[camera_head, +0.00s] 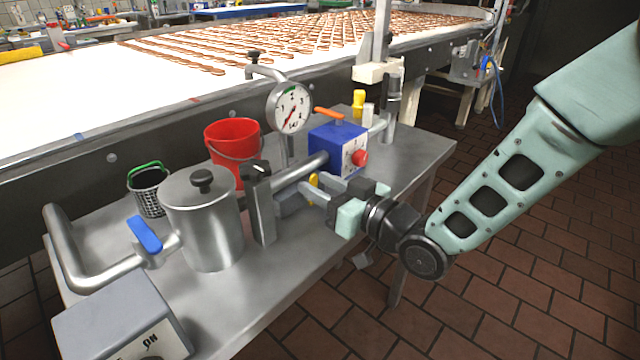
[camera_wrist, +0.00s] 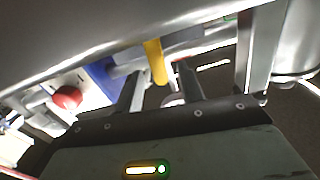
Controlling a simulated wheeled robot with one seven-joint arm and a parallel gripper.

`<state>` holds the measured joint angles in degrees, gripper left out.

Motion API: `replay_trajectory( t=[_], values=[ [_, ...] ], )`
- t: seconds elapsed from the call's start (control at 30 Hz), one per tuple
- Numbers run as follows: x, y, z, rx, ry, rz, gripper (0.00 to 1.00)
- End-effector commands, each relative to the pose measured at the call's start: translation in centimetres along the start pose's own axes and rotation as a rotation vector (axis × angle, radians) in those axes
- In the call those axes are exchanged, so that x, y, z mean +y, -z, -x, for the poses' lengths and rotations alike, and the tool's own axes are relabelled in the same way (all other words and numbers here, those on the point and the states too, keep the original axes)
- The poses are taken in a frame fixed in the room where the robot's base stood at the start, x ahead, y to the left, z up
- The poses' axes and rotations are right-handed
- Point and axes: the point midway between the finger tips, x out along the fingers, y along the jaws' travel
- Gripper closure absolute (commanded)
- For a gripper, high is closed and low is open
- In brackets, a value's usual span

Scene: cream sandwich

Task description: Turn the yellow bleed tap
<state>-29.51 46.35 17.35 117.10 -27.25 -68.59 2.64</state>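The yellow bleed tap (camera_wrist: 154,62) shows in the wrist view as a short yellow lever hanging under a metal pipe, beside a blue part. My gripper (camera_wrist: 164,74) is open, with its two dark fingers apart. The lever's lower end is at the gap between the fingertips, nearer the left one; I cannot tell whether it touches. In the head view my gripper (camera_head: 310,192) reaches in from the right below the pipe. Only a small bit of yellow (camera_head: 316,176) shows by the fingers there; the rest of the tap is hidden.
Close by are a blue box (camera_head: 338,146) with a red knob (camera_head: 360,158), an orange lever (camera_head: 328,113), a grey upright block (camera_head: 262,210) and a dial gauge (camera_head: 292,108). A steel pot (camera_head: 204,225) and red bucket (camera_head: 232,145) stand left. The table front (camera_head: 270,285) is clear.

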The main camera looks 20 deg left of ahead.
Motion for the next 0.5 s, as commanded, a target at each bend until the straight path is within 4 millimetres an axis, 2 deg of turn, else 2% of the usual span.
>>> replay_trajectory(
  t=[0.37, 0.47, 0.5],
  values=[
    [0.03, -0.03, -0.66, -0.001, -0.001, 0.000, 0.62],
    [0.02, -0.03, -0.65, -0.001, -0.001, 0.000, 0.84],
    [0.02, -0.03, -0.65, -0.001, -0.001, 0.000, 0.95]
  ],
)
